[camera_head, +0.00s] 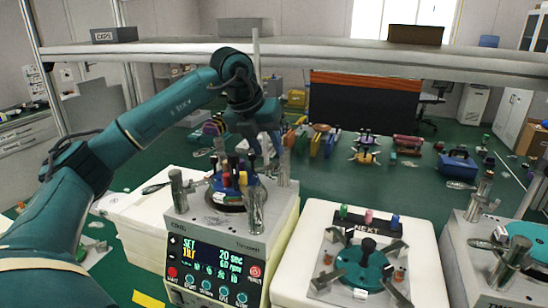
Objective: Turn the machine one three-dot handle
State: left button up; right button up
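The machine with the lit display (215,265) stands at centre left, its panel reading 20 sec and 60 rpm. Dot marks on the handles are too small to make out. My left gripper (262,153) points down just above and right of these handles. Its fingers look apart, with nothing seen between them. Whether it touches a handle cannot be told. My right gripper is not in view.
Metal posts (179,190) stand around the machine's plate. A white block (318,218) to the right carries a teal disc (364,266) and coloured pegs behind a NEXT label. Another machine (480,262) stands far right. A long shelf (330,58) crosses above.

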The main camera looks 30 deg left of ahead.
aim_at(276, 165)
pick_arm(q)
jog(key=x, duration=0.5)
jog(key=shift+w+f+p, duration=0.1)
jog(key=shift+p, duration=0.25)
jog(key=shift+c, duration=0.6)
grip_shut()
